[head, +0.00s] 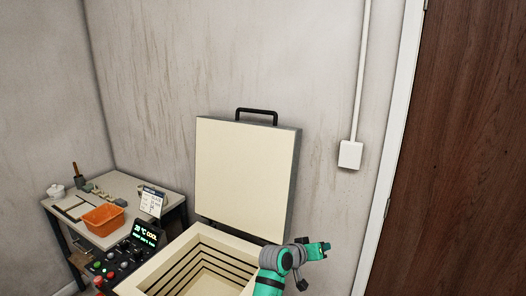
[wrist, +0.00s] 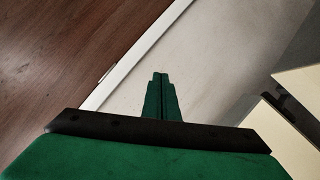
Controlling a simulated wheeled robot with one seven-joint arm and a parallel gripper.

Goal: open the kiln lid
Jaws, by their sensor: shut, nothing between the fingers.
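The kiln lid (head: 245,178) stands upright in the head view, swung up behind the kiln, with its cream inner face towards me and a black handle (head: 256,113) on its top edge. The kiln (head: 163,264) below is open, and its grooved inner walls show. My gripper (head: 326,246) is to the right of the lid, apart from the handle, above the kiln's right side. In the wrist view my gripper (wrist: 160,78) is shut and empty, with its green fingers together. Part of the lid or kiln shows at the right edge there.
A control panel (head: 145,235) with a lit display and buttons is at the kiln's left. A side table (head: 118,184) holds an orange bin (head: 104,219) and small tools. A brown door (head: 470,150) and white wall box (head: 350,155) are at right.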

